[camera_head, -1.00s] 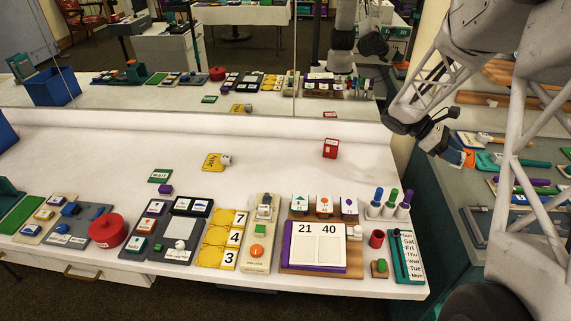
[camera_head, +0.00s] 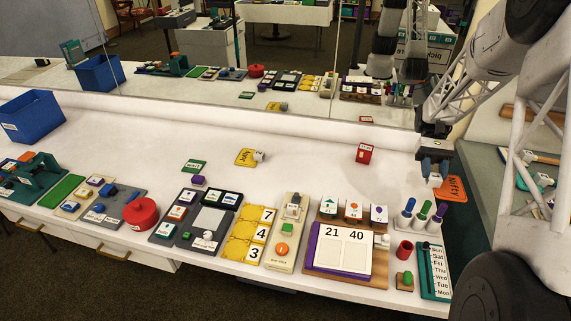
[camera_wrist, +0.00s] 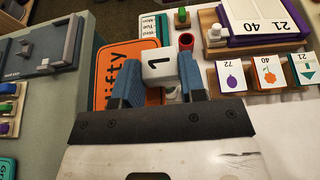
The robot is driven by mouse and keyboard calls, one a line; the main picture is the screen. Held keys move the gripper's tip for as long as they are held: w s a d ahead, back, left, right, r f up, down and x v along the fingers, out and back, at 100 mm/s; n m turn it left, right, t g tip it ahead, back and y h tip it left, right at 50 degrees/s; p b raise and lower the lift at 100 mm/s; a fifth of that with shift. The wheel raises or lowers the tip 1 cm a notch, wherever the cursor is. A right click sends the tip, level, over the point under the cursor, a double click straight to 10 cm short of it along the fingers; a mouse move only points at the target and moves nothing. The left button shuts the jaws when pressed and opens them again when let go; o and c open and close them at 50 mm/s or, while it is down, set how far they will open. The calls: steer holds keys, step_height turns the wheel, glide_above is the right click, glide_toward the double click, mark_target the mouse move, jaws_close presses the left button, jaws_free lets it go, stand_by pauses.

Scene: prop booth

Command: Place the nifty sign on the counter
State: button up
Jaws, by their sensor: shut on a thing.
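The nifty sign (camera_head: 453,188) is an orange plate with dark lettering, at the right end of the white counter (camera_head: 310,158). In the wrist view the sign (camera_wrist: 113,63) lies behind my fingers, with a white cube (camera_wrist: 159,67) marked "1" at its side. My gripper (camera_head: 432,170) is shut on this cube, which appears to be the sign's grip; it also shows in the wrist view (camera_wrist: 157,82). The sign's right part reaches about the counter's right edge. Whether its underside touches the counter is not clear.
Marker pegs (camera_head: 422,212), a red cup (camera_head: 405,249) and a weekday board (camera_head: 433,270) stand just in front of the sign. A mirror runs behind.

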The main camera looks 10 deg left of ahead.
steer(key=w+a+r+m+t+y, duration=0.5)
steer(key=w+a+m+t+y, duration=0.2)
steer(key=a+m, duration=0.3)
steer(key=w+a+r+m+t+y, duration=0.4)
steer(key=w+a+m+t+y, duration=0.35)
steer(key=a, duration=0.35)
glide_above(351, 179)
step_height(351, 179, down, 15)
steer(key=shift+f+m+g+h, duration=0.35)
steer(key=shift+f+g+h, duration=0.05)
steer(key=shift+g+h, duration=0.05)
steer(key=shift+f, duration=3.1)
steer(key=shift+f, duration=1.9)
